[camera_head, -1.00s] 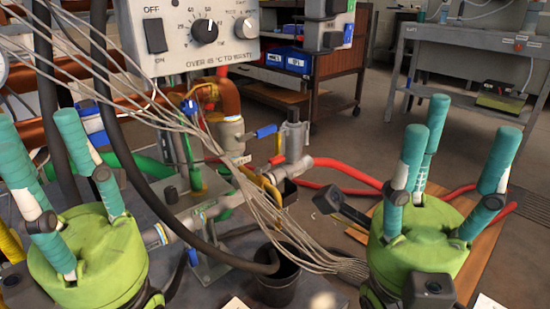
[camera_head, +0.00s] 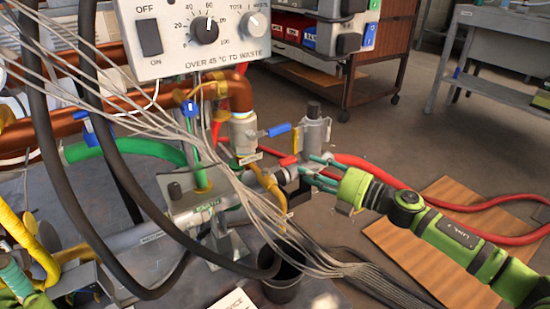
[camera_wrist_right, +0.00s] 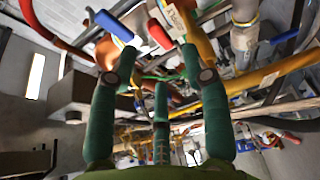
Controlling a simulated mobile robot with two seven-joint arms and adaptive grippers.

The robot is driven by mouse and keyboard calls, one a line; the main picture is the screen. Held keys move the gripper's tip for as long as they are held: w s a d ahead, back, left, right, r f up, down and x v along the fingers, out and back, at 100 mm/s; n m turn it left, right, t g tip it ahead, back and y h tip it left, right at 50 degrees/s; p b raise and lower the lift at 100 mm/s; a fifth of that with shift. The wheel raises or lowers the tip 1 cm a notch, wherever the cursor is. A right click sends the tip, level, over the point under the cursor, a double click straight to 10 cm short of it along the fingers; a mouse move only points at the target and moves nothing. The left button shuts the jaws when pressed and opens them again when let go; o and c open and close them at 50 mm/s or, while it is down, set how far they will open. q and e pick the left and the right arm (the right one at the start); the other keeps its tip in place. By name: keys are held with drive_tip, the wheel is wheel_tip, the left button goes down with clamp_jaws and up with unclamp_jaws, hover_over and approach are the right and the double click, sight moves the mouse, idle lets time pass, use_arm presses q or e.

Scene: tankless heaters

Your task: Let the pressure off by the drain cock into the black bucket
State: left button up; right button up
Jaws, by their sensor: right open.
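The black bucket (camera_head: 283,288) stands upright below the pipework, with a black hose and grey cables crossing its rim. Above it, a small red lever (camera_head: 288,160) sits on the grey fitting; I cannot tell surely whether this is the drain cock. My right gripper (camera_head: 312,170) is open, its teal fingers reaching in from the right beside the lever. In the right wrist view the red lever (camera_wrist_right: 160,34) and a blue lever (camera_wrist_right: 114,26) lie beyond the spread fingers, with no clear contact. My left gripper (camera_head: 14,280) shows only partly at the lower left edge.
A bundle of grey cables (camera_head: 180,135) and black hoses cross in front of the pipes. A control box (camera_head: 195,40) hangs above. Red hoses (camera_head: 480,207) run behind my right arm, near a wooden board (camera_head: 430,215).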

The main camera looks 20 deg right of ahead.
sight(289, 162)
drive_tip(key=shift+b+x, duration=0.7)
drive_tip(key=shift+x, duration=2.65)
drive_tip(key=shift+a, duration=0.1)
drive_tip(key=shift+s, duration=0.1)
clamp_jaws()
